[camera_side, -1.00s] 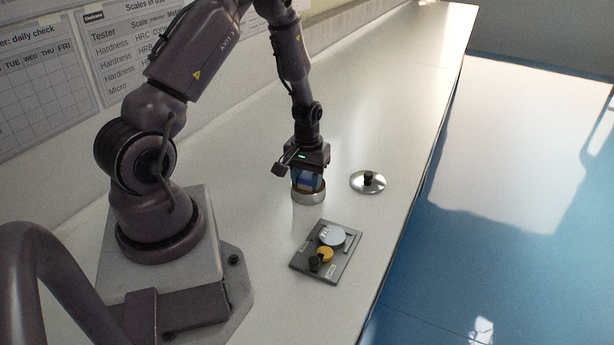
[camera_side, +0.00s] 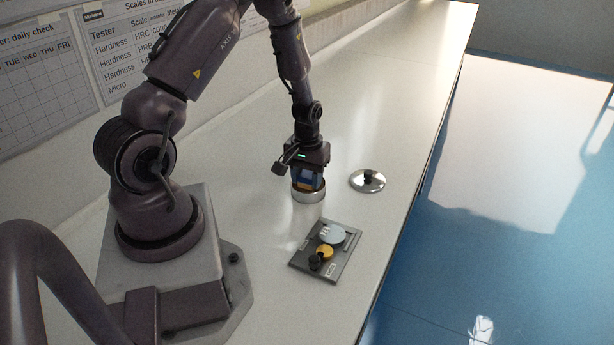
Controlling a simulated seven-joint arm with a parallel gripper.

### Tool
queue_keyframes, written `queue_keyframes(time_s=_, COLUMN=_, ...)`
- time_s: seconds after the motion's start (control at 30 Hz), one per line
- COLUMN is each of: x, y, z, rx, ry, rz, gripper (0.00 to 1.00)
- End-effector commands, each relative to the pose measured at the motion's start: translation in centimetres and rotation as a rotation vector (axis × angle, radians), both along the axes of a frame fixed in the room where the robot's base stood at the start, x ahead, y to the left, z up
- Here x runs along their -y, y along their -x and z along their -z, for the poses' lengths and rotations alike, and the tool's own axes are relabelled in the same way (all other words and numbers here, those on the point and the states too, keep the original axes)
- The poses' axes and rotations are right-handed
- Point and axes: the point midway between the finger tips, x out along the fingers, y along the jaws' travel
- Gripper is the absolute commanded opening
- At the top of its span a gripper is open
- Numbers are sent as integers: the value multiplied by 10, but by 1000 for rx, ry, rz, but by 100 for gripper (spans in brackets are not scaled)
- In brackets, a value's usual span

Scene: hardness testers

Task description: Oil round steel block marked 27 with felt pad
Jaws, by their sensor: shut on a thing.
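My gripper (camera_side: 308,180) points down at a low round metal dish (camera_side: 308,196) on the bench. It is shut on a small blue and tan piece (camera_side: 306,187), which looks like the felt pad. The piece is at the dish's opening; whether it touches the inside is hidden. A round pale steel block (camera_side: 332,234) lies on a dark flat plate (camera_side: 345,262) nearer the camera. Its marking is too small to read.
A yellow disc (camera_side: 324,251) and a black knob (camera_side: 315,262) are on the plate beside the block. A shiny round lid with a dark knob (camera_side: 368,180) lies right of the dish. The bench's right edge drops to a blue floor. The far bench is clear.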

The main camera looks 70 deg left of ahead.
Motion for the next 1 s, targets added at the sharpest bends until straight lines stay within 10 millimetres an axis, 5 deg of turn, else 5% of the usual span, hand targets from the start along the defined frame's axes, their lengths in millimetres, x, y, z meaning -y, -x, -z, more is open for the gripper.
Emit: queue_keyframes(time_s=1.0, x=0, y=0, z=-69, rx=-1, ry=1, rz=1, gripper=23)
